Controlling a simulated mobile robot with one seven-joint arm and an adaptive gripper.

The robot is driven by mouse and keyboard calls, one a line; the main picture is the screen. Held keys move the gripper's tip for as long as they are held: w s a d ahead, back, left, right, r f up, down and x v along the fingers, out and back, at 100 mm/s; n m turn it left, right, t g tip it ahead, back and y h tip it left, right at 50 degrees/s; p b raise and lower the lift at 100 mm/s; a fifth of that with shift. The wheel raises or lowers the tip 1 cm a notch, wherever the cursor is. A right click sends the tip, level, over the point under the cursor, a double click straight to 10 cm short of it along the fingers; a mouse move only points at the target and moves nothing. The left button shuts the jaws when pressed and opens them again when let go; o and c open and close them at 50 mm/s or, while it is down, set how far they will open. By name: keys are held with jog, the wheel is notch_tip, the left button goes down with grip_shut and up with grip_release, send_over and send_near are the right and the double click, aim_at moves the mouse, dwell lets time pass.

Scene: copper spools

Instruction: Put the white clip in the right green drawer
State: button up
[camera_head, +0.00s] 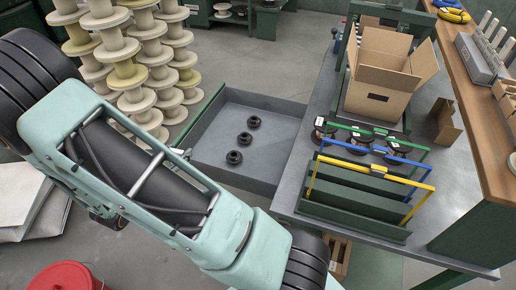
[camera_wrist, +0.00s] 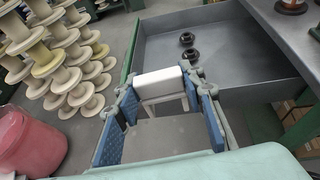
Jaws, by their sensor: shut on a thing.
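The white clip (camera_wrist: 160,83) shows in the wrist view between the blue-padded fingers of my gripper (camera_wrist: 163,88), which is shut on it. The clip is a white block with thin legs below. An open green drawer with a grey inside (camera_head: 275,128) lies left of the workbench in the head view; it also shows in the wrist view (camera_wrist: 232,60), beyond and right of the clip. The clip overlaps the drawer's near left corner in the picture; I cannot tell its height. My arm hides the gripper and clip in the head view.
Three black rings (camera_head: 244,139) lie in the drawer, with bare floor around them. Stacked cream spools (camera_head: 130,60) stand left of it. The workbench (camera_head: 290,190) holds a cardboard box (camera_head: 385,75) and a green rack with coloured handles (camera_head: 355,205). A red bin (camera_head: 65,277) stands lower left.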

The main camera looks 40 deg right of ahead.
jog(key=w+d+f+b, duration=0.3)
jog(key=d+f+b, duration=0.1)
jog(key=d+b, duration=0.4)
jog(key=w+d+f+m+g+b, duration=0.1)
jog(key=w+d+f+b, duration=0.3)
jog(key=d, duration=0.6)
jog(key=w+d+f+b, duration=0.2)
jog(key=d+f+b, duration=0.2)
jog(key=d+b, duration=0.45)
jog(key=shift+h, duration=0.3)
jog(key=w+d+f, duration=0.1)
jog(key=w+f, duration=0.1)
jog(key=w, duration=0.2)
jog(key=w+d+f, duration=0.2)
jog(key=w+f, duration=0.1)
jog(key=w, duration=0.1)
jog(key=w+d+f, duration=0.2)
jog(key=w+f, duration=0.1)
jog(key=w, duration=0.1)
jog(key=shift+w+d+f, duration=0.1)
jog(key=shift+d+f, duration=0.05)
jog(key=shift+d, duration=0.05)
jog(key=shift+w+d+f+b, duration=0.2)
jog(key=shift+w+f+b, duration=0.2)
jog(key=shift+f, duration=0.25)
notch_tip(320, 180, down, 3)
jog(key=shift+r+b, duration=0.1)
jog(key=shift+b, duration=0.2)
